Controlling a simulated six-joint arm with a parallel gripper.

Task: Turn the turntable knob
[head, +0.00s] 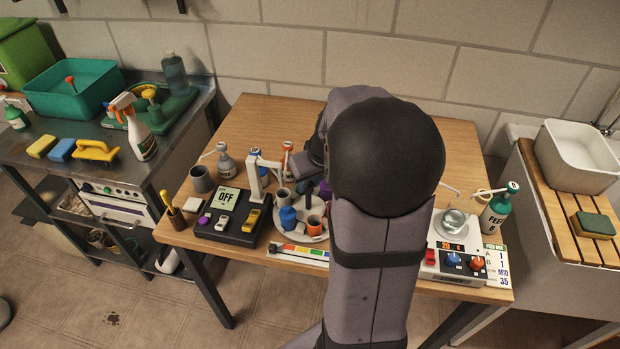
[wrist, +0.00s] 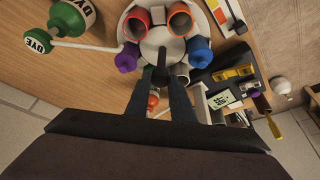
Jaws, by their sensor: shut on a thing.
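The round pale turntable (wrist: 158,38) shows in the wrist view, ringed by red, orange and grey cups and blue and purple bottles. A dark upright knob (wrist: 161,56) stands at its middle. The fingers hide much of the knob. In the head view the turntable (head: 312,241) is partly covered by my arm, and the gripper's tips are hidden there.
Left of the turntable is a black box (head: 231,241) reading OFF, with purple, white and yellow controls. A white unit (head: 450,278) with red, blue and orange controls and a green bottle (head: 497,212) stand to the right. An orange-capped bottle (wrist: 153,101) shows between my fingers.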

